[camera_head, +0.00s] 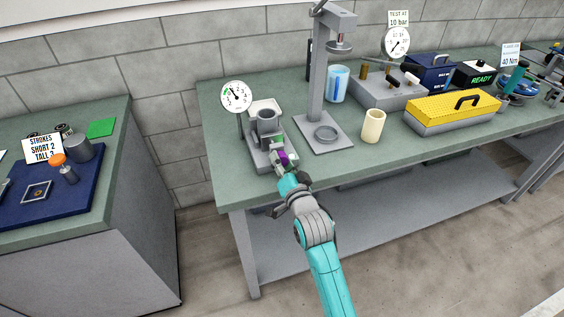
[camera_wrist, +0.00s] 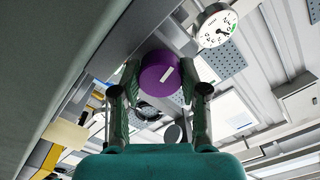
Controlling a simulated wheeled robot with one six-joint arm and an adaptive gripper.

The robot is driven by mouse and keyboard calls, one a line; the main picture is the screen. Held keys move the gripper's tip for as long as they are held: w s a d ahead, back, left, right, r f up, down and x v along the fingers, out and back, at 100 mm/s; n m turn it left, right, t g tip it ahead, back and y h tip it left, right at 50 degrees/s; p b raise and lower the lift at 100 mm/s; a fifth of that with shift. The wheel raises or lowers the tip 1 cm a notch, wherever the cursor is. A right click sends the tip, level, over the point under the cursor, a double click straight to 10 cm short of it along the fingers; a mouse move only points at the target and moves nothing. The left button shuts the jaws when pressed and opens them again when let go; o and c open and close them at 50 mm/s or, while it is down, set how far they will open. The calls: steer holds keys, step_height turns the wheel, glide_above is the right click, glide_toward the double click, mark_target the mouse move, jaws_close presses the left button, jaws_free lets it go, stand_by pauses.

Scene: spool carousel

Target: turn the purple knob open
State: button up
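The purple knob (camera_head: 282,157) is on the front of a grey machine (camera_head: 254,146) at the left end of the bench. In the wrist view the knob (camera_wrist: 158,80) shows its round face with a short, slanted white mark. My gripper (camera_head: 284,161) is at the knob, reaching in from the front. In the wrist view my gripper's two fingers (camera_wrist: 160,84) stand on either side of the knob, with their tips close to its edges. I cannot tell whether they touch it. My gripper partly hides the knob in the head view.
A dial gauge (camera_head: 236,96) stands behind the machine and also shows in the wrist view (camera_wrist: 215,25). A grey press stand (camera_head: 318,80), a cream cup (camera_head: 372,126) and a yellow toolbox (camera_head: 452,110) stand to the right. A separate bench with a blue mat (camera_head: 75,200) is at left.

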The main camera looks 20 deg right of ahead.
steer(key=c, duration=0.4)
steer(key=n, duration=1.1)
steer(key=shift+n, duration=2.1)
